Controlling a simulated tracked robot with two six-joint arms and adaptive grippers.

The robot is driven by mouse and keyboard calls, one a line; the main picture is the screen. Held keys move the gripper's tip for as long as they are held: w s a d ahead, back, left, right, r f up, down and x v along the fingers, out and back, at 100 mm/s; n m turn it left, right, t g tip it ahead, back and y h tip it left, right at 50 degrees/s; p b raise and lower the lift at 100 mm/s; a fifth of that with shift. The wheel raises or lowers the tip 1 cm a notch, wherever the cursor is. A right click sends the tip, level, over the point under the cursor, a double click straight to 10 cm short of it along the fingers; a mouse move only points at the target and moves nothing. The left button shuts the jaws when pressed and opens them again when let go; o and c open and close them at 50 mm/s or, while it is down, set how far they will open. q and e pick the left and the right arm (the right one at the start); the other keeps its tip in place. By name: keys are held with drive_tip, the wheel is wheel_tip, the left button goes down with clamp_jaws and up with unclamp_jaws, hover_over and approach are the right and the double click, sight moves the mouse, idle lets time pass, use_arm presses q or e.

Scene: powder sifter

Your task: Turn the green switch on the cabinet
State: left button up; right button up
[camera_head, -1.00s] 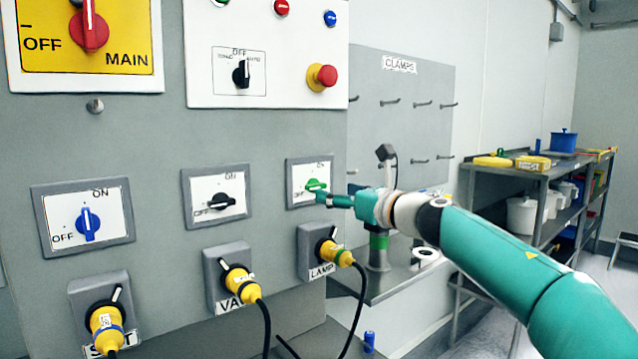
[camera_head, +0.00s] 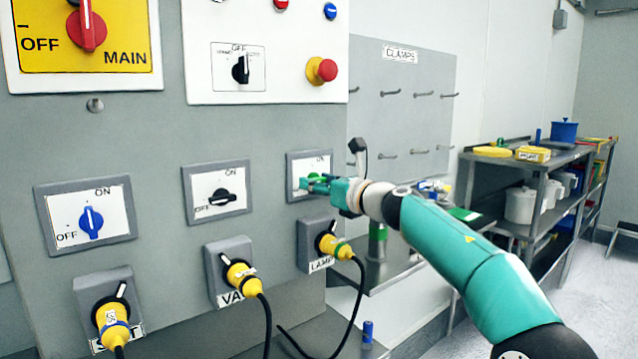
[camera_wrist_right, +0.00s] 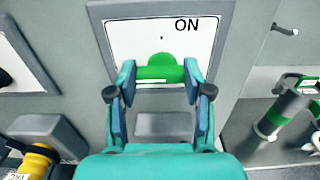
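The green switch (camera_head: 317,178) is on a white plate with a grey frame (camera_head: 291,170) on the cabinet, below the word ON. In the right wrist view, the green switch (camera_wrist_right: 160,74) lies crosswise, with its bar level. My right gripper (camera_head: 318,185) is at the switch and partly covers it. In the right wrist view, the spread fingers of the right gripper (camera_wrist_right: 161,72) stand one at each end of the switch. I cannot tell whether they touch it. My left gripper is not in view.
A black switch (camera_head: 221,197) and a blue switch (camera_head: 91,222) are to the left. A yellow plug (camera_head: 333,244) with a black cable sits just below the green switch. A red emergency button (camera_head: 322,70) is above. A shelf (camera_head: 548,205) stands at the right.

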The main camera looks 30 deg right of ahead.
drive_tip(key=c, duration=0.4)
drive_tip(key=shift+r+m+p, duration=0.2)
drive_tip(key=shift+m+p, duration=1.05)
drive_tip(key=shift+m, duration=0.15)
drive_tip(key=m+p, duration=0.3)
drive_tip(key=m, duration=0.2)
drive_tip(key=shift+d+m, duration=0.1)
drive_tip(key=shift+m, duration=0.2)
drive_tip(key=m+p, duration=0.3)
drive_tip(key=m, duration=0.2)
drive_tip(key=shift+d+p, duration=0.1)
drive_tip(key=shift+p, duration=0.3)
drive_tip(key=m+p, duration=0.2)
drive_tip(key=m, duration=0.2)
drive_tip(key=shift+f, duration=0.15)
drive_tip(key=shift+m, duration=0.4)
drive_tip(key=shift+f, duration=0.1)
